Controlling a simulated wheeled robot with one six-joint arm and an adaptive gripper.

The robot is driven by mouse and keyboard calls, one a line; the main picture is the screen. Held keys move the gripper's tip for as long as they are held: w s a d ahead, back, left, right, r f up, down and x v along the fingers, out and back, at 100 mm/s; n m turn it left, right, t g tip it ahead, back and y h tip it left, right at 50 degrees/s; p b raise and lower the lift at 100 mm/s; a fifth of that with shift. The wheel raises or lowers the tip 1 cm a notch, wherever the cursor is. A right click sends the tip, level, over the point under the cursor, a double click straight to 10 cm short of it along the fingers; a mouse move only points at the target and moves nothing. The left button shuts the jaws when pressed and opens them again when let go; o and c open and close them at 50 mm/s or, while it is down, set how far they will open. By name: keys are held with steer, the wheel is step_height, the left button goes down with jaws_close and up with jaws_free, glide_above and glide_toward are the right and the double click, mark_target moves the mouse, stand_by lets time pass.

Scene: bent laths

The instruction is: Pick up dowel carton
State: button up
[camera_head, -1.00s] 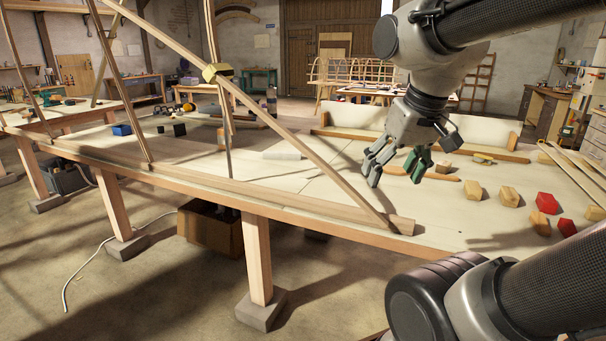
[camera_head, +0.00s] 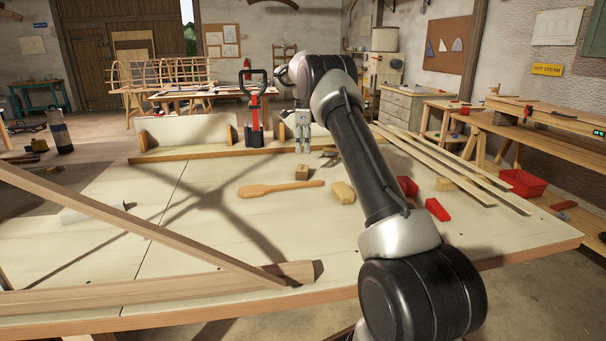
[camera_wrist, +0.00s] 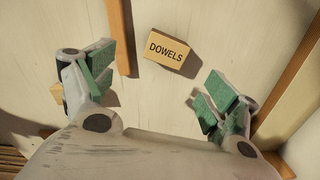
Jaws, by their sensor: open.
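The dowel carton (camera_wrist: 167,48) is a small tan box labelled DOWELS in the upper middle of the wrist view. In the head view it appears to be the small block (camera_head: 302,173) between the wooden paddle and the back ledge. My gripper (camera_wrist: 158,90) is open and empty, its green-padded fingers wide apart. The carton lies beyond the fingertips, above the gap in the picture, and is not touched. In the head view my gripper (camera_head: 303,148) hangs pointing down just above and behind the carton.
A wooden paddle (camera_head: 280,188) lies in front of the carton. Another tan block (camera_head: 342,192) and a red block (camera_head: 437,210) lie to the right. The wooden ledge (camera_head: 215,154) runs behind. A black-and-red tool (camera_head: 255,115) stands there. Long laths (camera_head: 450,165) lie at right.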

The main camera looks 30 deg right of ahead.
mark_target(304, 167)
steer(key=shift+m, duration=0.5)
steer(key=f, duration=0.7)
steer(key=w+f, duration=0.1)
steer(key=f, duration=0.2)
steer(key=shift+d+f, duration=0.3)
steer(key=shift+c, duration=0.5)
steer(key=c, duration=1.1)
